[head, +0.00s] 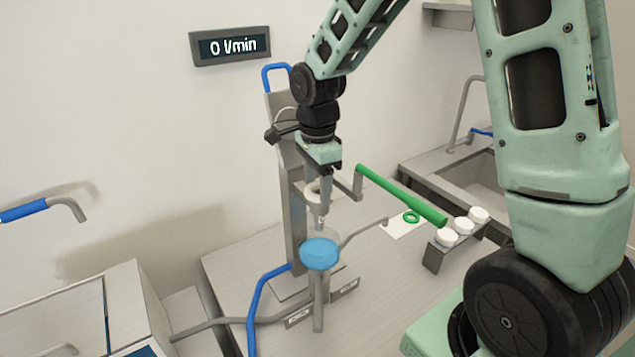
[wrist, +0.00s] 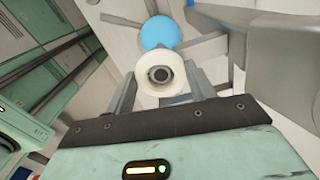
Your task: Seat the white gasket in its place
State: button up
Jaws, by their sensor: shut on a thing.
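A white ring-shaped piece, which looks like the gasket, is between the fingers of my gripper in the wrist view (wrist: 160,96). A dark round hole with a grey part shows in its middle. My gripper (head: 322,205) points down in front of the grey column (head: 285,165) and is shut on the white gasket. The fingers partly hide the gasket in the head view. A round blue piece (head: 320,254) sits on a post just below the gripper; it shows beyond the gasket in the wrist view (wrist: 160,33). I cannot tell whether the gasket touches the machine.
A green bar (head: 400,193) stands out at the right, above a green ring (head: 411,216) on a white sheet (head: 397,228). Three white round pieces sit on a small stand (head: 434,259). A blue handle (head: 256,300) is low left. The wall display (head: 230,46) reads 0 l/min.

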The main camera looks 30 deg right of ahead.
jog(key=shift+f, duration=0.15)
dwell(0.8)
jog(key=o, duration=1)
jog(key=shift+o, duration=0.2)
jog(key=shift+r+p, duration=2.55)
jog(key=shift+r, duration=1.05)
jog(key=shift+f, duration=0.1)
